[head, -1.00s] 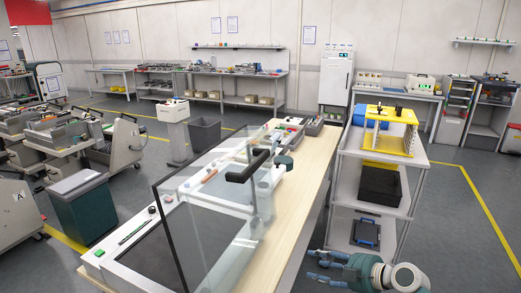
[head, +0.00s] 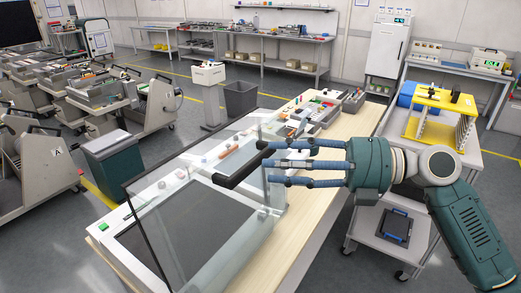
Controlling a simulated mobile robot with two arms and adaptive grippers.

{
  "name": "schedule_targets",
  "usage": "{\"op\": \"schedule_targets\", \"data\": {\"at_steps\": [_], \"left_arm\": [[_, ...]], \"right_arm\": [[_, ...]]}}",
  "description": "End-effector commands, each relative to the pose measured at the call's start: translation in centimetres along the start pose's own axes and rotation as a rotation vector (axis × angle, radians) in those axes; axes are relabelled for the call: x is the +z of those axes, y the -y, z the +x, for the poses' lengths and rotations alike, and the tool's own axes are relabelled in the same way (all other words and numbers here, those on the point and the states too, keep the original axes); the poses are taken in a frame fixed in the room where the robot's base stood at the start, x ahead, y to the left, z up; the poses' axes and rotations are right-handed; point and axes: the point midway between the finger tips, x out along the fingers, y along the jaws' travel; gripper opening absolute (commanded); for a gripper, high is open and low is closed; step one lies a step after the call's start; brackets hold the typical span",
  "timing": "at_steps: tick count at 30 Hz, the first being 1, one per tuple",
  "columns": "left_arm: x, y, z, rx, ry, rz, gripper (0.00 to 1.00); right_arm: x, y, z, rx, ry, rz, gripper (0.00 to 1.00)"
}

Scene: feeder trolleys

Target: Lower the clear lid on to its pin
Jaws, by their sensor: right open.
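The clear lid (head: 222,212) stands raised and tilted over a white-framed unit with a dark bed (head: 150,240) on the wooden bench. Its black bar handle (head: 238,172) is at the upper edge. My right gripper (head: 268,163) comes in from the right, with its blue-grey fingers spread apart and pointing left. The fingertips are at the right end of the handle; I cannot tell whether they touch it. Nothing is held between them. I cannot make out the pin. My left gripper is out of view.
Small parts and grey bins (head: 325,112) sit at the bench's far end. A dark green bin (head: 115,165) and feeder trolleys (head: 95,95) stand left.

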Motion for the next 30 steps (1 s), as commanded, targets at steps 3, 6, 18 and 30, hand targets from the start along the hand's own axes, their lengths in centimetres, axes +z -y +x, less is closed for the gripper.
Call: {"op": "schedule_targets", "data": {"at_steps": [3, 6, 18, 30], "left_arm": [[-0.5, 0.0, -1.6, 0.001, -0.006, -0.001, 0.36], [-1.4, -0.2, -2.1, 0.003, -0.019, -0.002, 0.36], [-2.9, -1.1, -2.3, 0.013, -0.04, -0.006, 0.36], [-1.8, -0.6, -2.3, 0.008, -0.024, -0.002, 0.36]], "right_arm": [[-0.1, -0.4, 2.0, 0.0, -0.002, 0.002, 0.46], [0.0, -0.3, 3.2, 0.001, 0.0, 0.002, 0.46], [0.1, 0.1, 4.2, 0.0, 0.002, 0.001, 0.46], [0.1, 0.1, 4.2, -0.001, 0.002, 0.001, 0.0]]}}
